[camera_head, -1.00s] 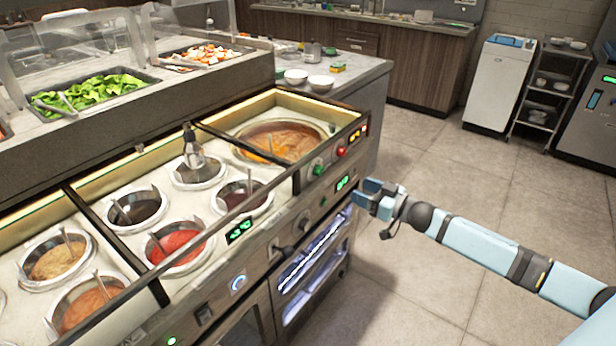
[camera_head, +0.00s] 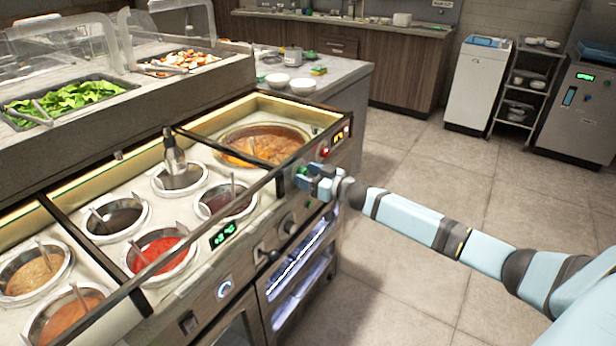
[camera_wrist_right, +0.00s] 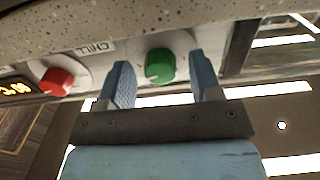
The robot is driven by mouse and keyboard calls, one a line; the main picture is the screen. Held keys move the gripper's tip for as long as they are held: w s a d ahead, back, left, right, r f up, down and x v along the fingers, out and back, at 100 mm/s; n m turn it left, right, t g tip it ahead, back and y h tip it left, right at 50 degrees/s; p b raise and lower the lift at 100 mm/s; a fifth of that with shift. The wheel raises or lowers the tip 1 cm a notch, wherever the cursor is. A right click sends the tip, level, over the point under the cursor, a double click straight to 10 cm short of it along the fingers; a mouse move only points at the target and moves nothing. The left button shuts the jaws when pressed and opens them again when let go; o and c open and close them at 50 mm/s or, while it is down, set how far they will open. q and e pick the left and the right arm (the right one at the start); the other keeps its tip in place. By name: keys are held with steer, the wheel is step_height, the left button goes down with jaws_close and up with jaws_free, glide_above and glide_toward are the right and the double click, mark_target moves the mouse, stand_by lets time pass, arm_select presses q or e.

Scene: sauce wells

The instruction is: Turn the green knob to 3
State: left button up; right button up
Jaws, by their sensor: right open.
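The green knob (camera_wrist_right: 160,66) sits on the front panel of the sauce counter, and a white pointer mark shows on its lower left side in the wrist view. In the head view the green knob (camera_head: 303,171) is partly hidden by my right gripper (camera_head: 308,180). In the wrist view my right gripper (camera_wrist_right: 163,82) is open, with one blue finger on each side of the knob. I cannot tell whether the fingers touch it. The number the knob points to is not readable. My left gripper is not in view.
The counter (camera_head: 190,262) holds several sauce wells and a large soup well (camera_head: 265,143). The floor (camera_head: 400,275) right of the counter is clear.

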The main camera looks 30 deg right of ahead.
steer(key=c, duration=0.9)
steer(key=shift+c, duration=0.2)
